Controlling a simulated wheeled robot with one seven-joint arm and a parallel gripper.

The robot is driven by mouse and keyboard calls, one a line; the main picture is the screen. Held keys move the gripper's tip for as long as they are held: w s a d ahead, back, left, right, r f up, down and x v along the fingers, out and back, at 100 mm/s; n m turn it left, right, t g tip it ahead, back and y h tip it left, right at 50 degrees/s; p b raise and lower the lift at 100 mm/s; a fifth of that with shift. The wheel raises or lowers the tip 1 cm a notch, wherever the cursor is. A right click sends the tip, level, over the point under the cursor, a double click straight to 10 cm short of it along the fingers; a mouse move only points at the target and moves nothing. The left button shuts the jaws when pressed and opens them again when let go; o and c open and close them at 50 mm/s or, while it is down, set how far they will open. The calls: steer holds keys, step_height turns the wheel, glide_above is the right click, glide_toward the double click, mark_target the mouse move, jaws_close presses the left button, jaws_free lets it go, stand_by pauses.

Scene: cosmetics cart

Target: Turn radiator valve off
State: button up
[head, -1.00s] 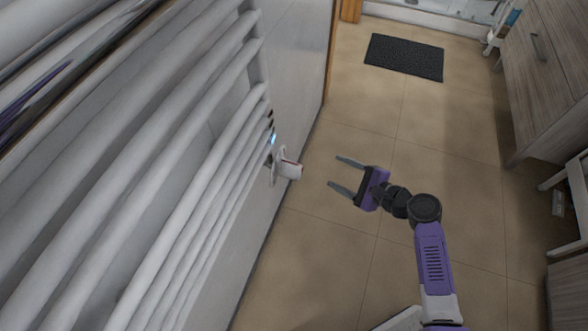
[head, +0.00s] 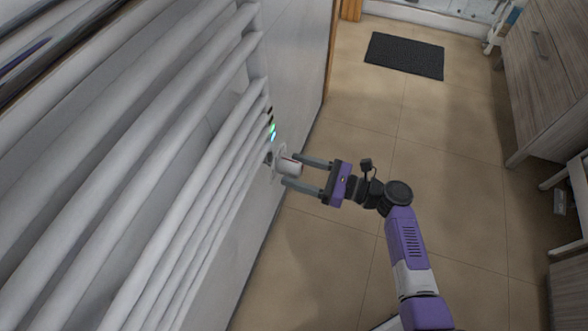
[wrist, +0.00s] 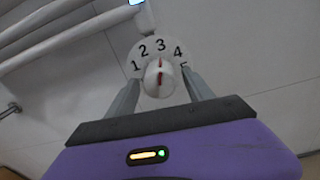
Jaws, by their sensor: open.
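The radiator valve (head: 288,167) is a white knob with a red mark, at the lower end of the white towel radiator (head: 165,190) in the head view. In the wrist view the valve knob (wrist: 160,77) sits in front of a dial plate (wrist: 148,48) numbered 1 to 5, and its red line points up near the 3. My gripper (head: 293,172) is open, with one finger on each side of the knob. In the wrist view the gripper (wrist: 160,90) fingers flank the knob; I cannot tell whether they touch it.
The wall (head: 290,70) stands right behind the valve. A dark mat (head: 404,55) lies on the tiled floor at the back. A wooden cabinet (head: 545,75) stands at the right. The floor between is clear.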

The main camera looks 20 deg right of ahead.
steer(key=shift+w+a, duration=0.4)
jaws_close()
